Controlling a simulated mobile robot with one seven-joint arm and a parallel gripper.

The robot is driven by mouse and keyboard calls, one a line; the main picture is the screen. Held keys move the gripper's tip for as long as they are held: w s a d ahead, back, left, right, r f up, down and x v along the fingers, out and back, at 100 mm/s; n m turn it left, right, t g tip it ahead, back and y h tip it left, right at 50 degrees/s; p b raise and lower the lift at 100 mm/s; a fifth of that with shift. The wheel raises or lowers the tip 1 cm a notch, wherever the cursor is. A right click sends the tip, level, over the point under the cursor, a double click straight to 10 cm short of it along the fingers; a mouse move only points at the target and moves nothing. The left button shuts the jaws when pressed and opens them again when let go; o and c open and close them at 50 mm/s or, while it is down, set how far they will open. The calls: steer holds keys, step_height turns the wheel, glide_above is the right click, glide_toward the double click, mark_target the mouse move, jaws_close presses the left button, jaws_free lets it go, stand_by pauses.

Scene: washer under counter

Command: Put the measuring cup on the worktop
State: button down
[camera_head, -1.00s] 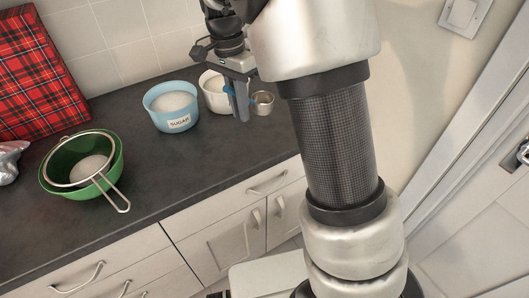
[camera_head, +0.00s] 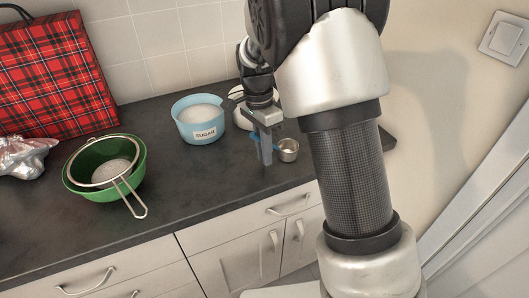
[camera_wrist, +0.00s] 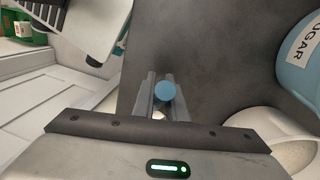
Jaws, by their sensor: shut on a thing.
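The measuring cup (camera_head: 288,150) is a small metal cup at the right side of my gripper (camera_head: 266,158) in the head view. Its blue handle (camera_head: 256,137) is between my gripper's fingers, which are shut on it. In the wrist view the handle's blue end (camera_wrist: 165,91) shows between the fingers (camera_wrist: 160,98), and the cup's bowl is mostly hidden. The dark worktop (camera_head: 225,175) is behind and below the cup. I cannot tell whether the cup touches it.
A blue sugar bowl (camera_head: 198,117) and a white bowl (camera_head: 241,119), partly hidden by my arm, stand behind my gripper. A green bowl (camera_head: 132,176) with a sieve stands at left, near a red tartan bag (camera_head: 45,75). The worktop's front middle is clear.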

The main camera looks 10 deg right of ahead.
steer(key=shift+f, duration=0.1)
steer(key=c, duration=1.8)
jaws_free()
steer(key=shift+o, duration=0.2)
step_height(320, 180, up, 12)
steer(key=w+p, duration=0.1)
steer(key=p, duration=0.1)
steer(key=s+d+r+n+t+y, duration=0.1)
steer(key=s+d+r+n+t, duration=0.25)
steer(key=s+r+n, duration=0.45)
steer(key=s+d+n+t, duration=0.1)
steer(key=s+n, duration=0.1)
steer(key=s, duration=0.5)
steer(key=s+d+n+t, duration=0.2)
steer(key=s, duration=0.6)
steer(key=shift+s+d+f+n, duration=0.15)
steer(key=shift+d+f+n, duration=0.15)
steer(key=shift+f+n, duration=0.1)
steer(key=shift+t, duration=0.25)
